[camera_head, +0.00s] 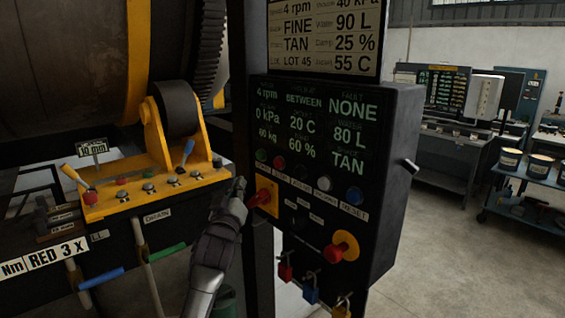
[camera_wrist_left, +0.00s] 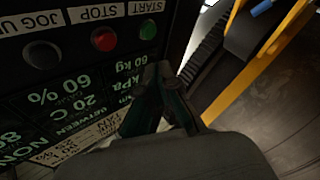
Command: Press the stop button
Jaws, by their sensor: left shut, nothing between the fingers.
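The stop button (camera_head: 279,162) is a small red round button in the upper button row of the black control panel (camera_head: 386,150). In the left wrist view the stop button (camera_wrist_left: 104,39) shows upside down under its STOP label, between the green start button (camera_wrist_left: 148,29) and the black jog-up button (camera_wrist_left: 41,54). My left gripper (camera_head: 239,184) is shut and empty, at the panel's left edge, left of and below the stop button. In the left wrist view my left gripper (camera_wrist_left: 162,70) points toward the button row, apart from the red button. My right gripper is not in view.
A red rotary handle (camera_head: 260,198) on a yellow plate sits close to my left gripper. A red mushroom button (camera_head: 342,246) is lower on the panel, with padlocks (camera_head: 311,290) hanging below. A yellow lever console (camera_head: 150,190) stands left. Open floor (camera_head: 450,260) lies right.

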